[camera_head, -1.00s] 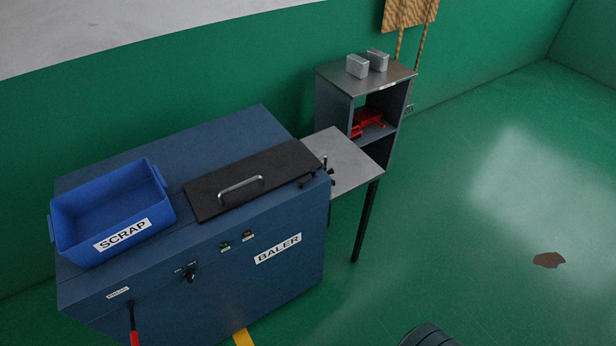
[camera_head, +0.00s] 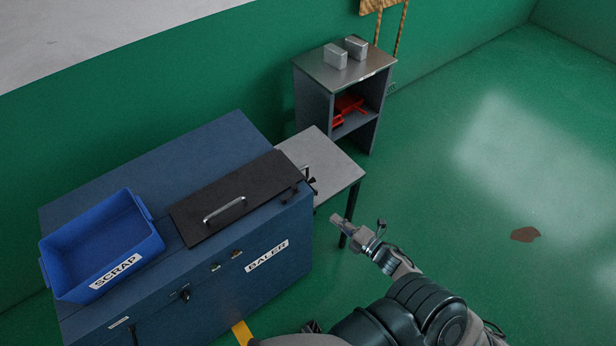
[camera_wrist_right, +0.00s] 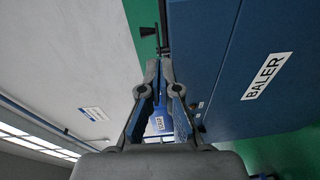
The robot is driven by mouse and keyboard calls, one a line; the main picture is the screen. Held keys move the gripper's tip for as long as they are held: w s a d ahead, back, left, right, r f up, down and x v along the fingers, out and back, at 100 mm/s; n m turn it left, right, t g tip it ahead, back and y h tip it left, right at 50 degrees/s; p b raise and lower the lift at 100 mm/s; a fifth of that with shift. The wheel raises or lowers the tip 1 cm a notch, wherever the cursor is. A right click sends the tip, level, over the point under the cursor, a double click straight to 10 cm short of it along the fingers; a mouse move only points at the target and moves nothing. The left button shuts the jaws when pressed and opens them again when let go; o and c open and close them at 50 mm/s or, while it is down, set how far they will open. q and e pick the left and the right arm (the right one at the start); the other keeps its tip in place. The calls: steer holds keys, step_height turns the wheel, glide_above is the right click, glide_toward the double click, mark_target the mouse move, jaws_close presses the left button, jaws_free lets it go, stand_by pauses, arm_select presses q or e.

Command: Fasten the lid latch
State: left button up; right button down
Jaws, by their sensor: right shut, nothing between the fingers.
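The black lid (camera_head: 238,196) with a metal handle lies flat on top of the blue baler (camera_head: 262,285). Dark latch hardware (camera_head: 310,180) sits at the lid's right end, at the baler's right edge. It is too small to tell its setting. In the right wrist view a dark knob (camera_wrist_right: 149,31) and a thin rod show beyond the fingertips, beside the baler's blue side. My right gripper (camera_head: 337,219) is shut and empty, in the air right of the baler and apart from the latch. Its fingers also show in the wrist view (camera_wrist_right: 163,72). My left gripper is not in view.
A blue SCRAP bin (camera_head: 150,237) stands on the baler's left. A grey side table (camera_head: 335,170) adjoins the baler's right side, behind my gripper. A cabinet (camera_head: 310,95) with two grey blocks on top and a red object inside stands farther back. Open green floor lies right.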

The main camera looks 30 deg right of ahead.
steer(key=r, duration=0.1)
steer(key=a+r+n+y, duration=0.1)
steer(key=shift+r+n, duration=0.3)
steer(key=shift+r, duration=0.05)
steer(key=p, duration=0.3)
glide_toward(297, 189)
steer(key=x, duration=0.6)
steer(key=shift+a+r, duration=0.1)
steer(key=shift+a, duration=0.15)
steer(key=shift+w, duration=0.6)
steer(key=shift+d+f, duration=0.15)
steer(key=shift+f, duration=0.05)
